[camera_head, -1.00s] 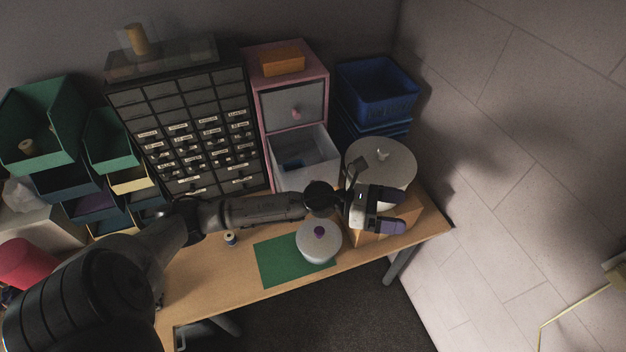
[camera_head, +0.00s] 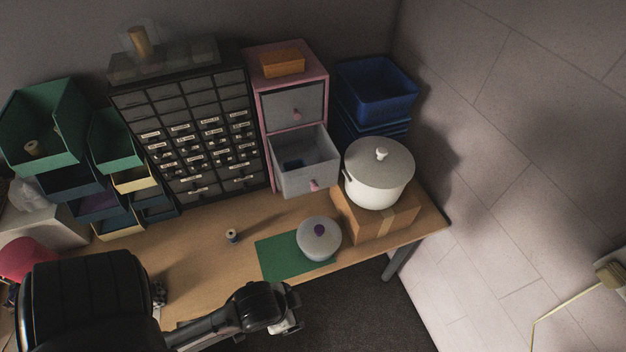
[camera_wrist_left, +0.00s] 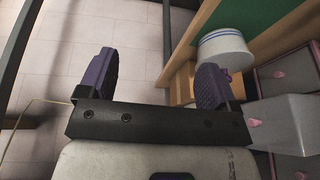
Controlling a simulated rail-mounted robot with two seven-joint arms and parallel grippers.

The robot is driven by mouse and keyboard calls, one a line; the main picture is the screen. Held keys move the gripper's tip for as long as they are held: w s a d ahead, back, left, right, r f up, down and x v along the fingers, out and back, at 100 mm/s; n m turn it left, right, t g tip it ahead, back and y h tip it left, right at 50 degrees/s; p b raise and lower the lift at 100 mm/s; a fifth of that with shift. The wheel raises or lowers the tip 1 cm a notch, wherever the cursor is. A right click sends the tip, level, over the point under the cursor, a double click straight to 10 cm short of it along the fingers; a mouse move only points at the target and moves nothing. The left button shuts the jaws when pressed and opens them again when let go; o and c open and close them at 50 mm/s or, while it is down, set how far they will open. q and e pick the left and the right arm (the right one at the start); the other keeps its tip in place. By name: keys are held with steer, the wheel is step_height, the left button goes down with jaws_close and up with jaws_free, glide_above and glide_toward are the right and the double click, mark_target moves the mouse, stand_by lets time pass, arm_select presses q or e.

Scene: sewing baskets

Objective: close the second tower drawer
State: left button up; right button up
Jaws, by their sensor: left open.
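The pink tower (camera_head: 250,106) stands at the back of the table. Its top drawer (camera_head: 290,103) is shut. Pink knobs and grey drawer fronts also show at the right of the left wrist view (camera_wrist_left: 254,124). My left gripper (camera_head: 290,318) is low at the table's front edge, well in front of the drawer and apart from it. Its purple fingers are spread and empty in the left wrist view (camera_wrist_left: 155,78). My right gripper is not in view.
A round lidded tin (camera_head: 318,243) on a green mat (camera_head: 277,257) stands in front of the drawer. A white pot (camera_head: 378,178) on a cardboard box (camera_head: 376,228) is at its right. A thread spool (camera_head: 232,236) and bare table (camera_head: 205,250) lie to the left.

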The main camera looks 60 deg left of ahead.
arm_select(q)
steer(key=shift+s+d, duration=0.2)
steer(key=shift+s, duration=0.35)
steer(key=shift+c, duration=0.5)
